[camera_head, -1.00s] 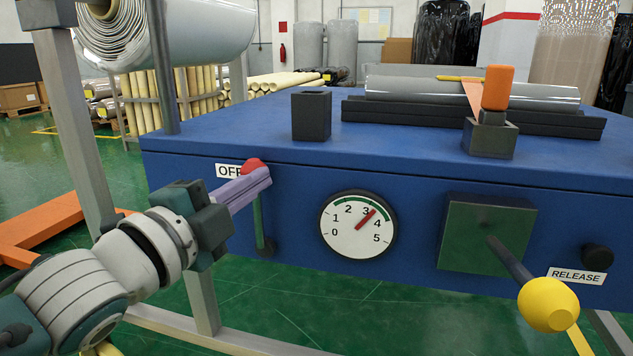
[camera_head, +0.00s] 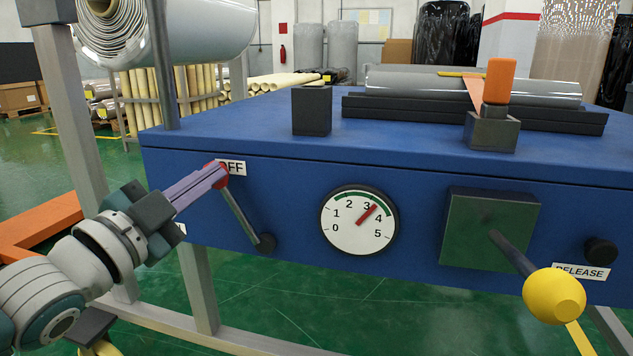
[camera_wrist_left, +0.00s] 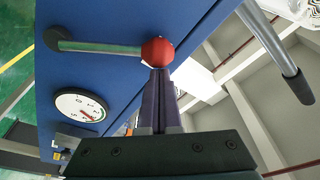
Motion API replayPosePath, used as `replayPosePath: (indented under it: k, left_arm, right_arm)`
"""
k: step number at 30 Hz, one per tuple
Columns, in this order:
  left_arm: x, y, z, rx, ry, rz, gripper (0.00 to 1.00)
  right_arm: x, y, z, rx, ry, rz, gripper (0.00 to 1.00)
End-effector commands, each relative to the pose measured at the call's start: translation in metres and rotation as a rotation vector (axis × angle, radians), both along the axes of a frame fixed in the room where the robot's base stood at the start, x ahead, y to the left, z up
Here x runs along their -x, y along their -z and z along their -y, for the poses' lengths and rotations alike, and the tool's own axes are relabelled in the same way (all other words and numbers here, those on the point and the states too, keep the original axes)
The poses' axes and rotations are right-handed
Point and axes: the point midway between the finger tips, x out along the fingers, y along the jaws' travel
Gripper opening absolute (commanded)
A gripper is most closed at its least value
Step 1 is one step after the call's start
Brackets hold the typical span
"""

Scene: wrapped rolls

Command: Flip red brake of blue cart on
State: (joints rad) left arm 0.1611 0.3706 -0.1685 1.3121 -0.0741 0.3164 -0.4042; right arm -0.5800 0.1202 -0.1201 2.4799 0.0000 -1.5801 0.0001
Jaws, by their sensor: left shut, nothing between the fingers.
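The blue cart (camera_head: 400,167) fills the middle of the head view. Its brake is a grey metal lever (camera_head: 240,215) with a red knob (camera_head: 223,180), pivoting at a dark hub (camera_head: 265,243) on the front panel. The lever leans up and to the left. The white OFF label (camera_head: 236,168) is just right of the knob, partly hidden by it. My left gripper (camera_head: 209,177) is shut and empty, its purple fingertips at the knob. The wrist view shows the fingertips (camera_wrist_left: 158,78) against the red knob (camera_wrist_left: 157,51). A second label (camera_head: 181,229) is mostly hidden behind my gripper.
A round gauge (camera_head: 359,220) sits right of the lever, its red needle between 3 and 4. A lever with a yellow ball (camera_head: 554,296) sticks out at right beside a RELEASE label (camera_head: 581,271). A metal frame post (camera_head: 78,120) stands at left.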

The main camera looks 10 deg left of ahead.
Motion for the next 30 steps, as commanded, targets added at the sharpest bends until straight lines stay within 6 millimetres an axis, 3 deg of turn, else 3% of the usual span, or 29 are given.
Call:
replayPosePath:
  k: [15, 30]
  left_arm:
    - [-0.002, 0.040, -0.052, 0.470, -0.001, -0.014, 0.00]
    - [-0.002, 0.063, -0.070, 0.711, 0.000, -0.022, 0.00]
  right_arm:
    - [0.000, 0.041, 0.000, 0.000, 0.000, 0.000, 0.50]
    - [0.000, 0.061, 0.000, 0.000, 0.000, 0.000, 0.50]
